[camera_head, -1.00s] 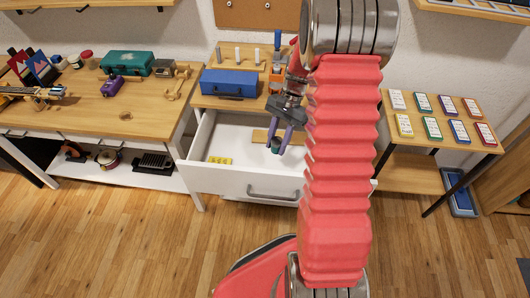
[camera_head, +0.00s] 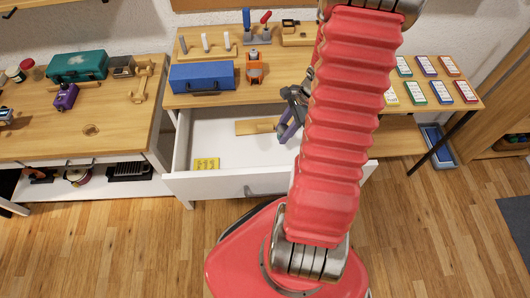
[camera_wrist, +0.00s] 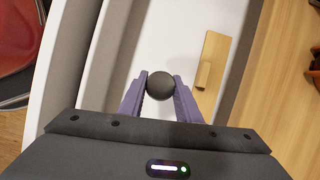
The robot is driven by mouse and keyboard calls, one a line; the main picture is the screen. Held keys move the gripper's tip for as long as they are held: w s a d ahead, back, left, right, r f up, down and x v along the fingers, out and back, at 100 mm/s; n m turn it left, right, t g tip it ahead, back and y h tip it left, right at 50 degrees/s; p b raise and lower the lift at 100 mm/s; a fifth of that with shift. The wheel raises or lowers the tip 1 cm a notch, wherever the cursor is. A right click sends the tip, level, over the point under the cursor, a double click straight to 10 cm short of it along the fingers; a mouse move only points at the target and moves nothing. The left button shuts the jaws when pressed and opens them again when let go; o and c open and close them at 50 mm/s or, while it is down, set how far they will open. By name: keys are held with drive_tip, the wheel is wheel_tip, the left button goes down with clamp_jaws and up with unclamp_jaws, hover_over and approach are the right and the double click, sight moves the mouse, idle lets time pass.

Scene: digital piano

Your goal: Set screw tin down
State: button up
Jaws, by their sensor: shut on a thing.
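The screw tin (camera_wrist: 160,85) shows in the wrist view as a dark round top between the two purple fingers. My gripper (camera_wrist: 160,78) is shut on it. In the head view my gripper (camera_head: 284,138) points down over the right part of the open white drawer (camera_head: 235,186), and my arm hides part of it. The tin is not clear in the head view. I cannot tell whether its bottom touches the drawer floor.
A flat wooden piece (camera_head: 255,127) lies at the back of the drawer, and it also shows right of the tin in the wrist view (camera_wrist: 212,60). A yellow item (camera_head: 207,163) lies at the drawer's front left. A blue toolbox (camera_head: 202,76) stands on the bench above. The drawer's middle floor is clear.

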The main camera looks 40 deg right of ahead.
drive_tip(key=shift+f, duration=0.1)
drive_tip(key=shift+f, duration=2.8)
drive_tip(key=shift+f, duration=0.1)
drive_tip(key=shift+f, duration=2)
drive_tip(key=shift+f, duration=0.1)
drive_tip(key=o, duration=1.1)
drive_tip(key=v, duration=1.2)
